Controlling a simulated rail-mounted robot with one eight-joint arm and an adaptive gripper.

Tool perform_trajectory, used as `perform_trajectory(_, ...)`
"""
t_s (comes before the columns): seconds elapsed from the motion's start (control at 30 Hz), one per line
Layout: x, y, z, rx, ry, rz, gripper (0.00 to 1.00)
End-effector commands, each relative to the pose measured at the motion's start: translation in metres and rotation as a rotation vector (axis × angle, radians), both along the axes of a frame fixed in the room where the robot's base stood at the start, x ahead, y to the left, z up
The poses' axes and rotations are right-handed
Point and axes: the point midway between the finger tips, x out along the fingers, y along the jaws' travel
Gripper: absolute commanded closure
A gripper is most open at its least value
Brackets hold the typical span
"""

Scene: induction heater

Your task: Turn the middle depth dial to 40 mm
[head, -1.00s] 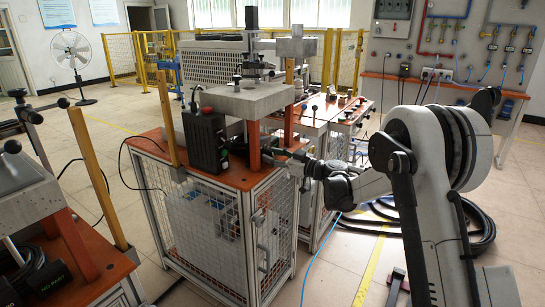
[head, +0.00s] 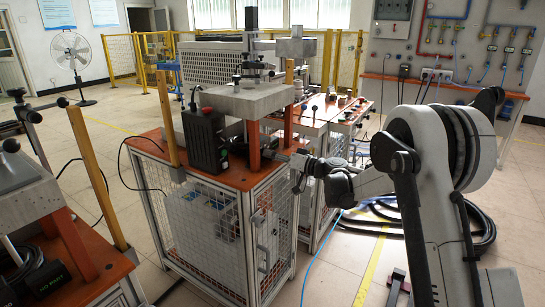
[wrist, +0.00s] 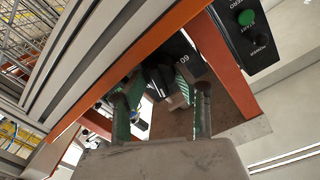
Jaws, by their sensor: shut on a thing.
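My gripper (head: 299,168) is at the right edge of the middle heater station (head: 250,178), just right of its orange post (head: 254,145). In the wrist view my gripper (wrist: 170,88) reaches under the station between orange frame parts, and its fingers are shut on a small dark part, which I take to be the middle depth dial (wrist: 178,60). A white mark that looks like "60" shows on its dark face. The fingers hide most of the dial, so its pointer and exact setting cannot be read. In the head view the dial is hidden.
A black control box (head: 205,140) with a red button stands on the station; its green start button (wrist: 246,17) shows in the wrist view. Another station (head: 70,250) is at the left. Hoses (head: 465,220) lie on the floor at right.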

Motion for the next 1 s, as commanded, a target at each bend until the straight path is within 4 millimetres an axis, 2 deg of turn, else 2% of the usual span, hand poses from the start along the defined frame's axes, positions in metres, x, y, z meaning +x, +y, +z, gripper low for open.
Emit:
perform_trajectory(0.67, -0.0003, -0.0004, -0.0006, 0.030, 0.054, 0.001, 0.96)
perform_trajectory(0.7, -0.0003, -0.0004, -0.0005, 0.030, 0.054, 0.001, 0.64)
perform_trajectory(0.8, -0.0002, -0.0003, -0.0004, 0.030, 0.054, 0.001, 0.51)
perform_trajectory(1.0, -0.0001, -0.0002, -0.0002, 0.029, 0.053, 0.001, 0.51)
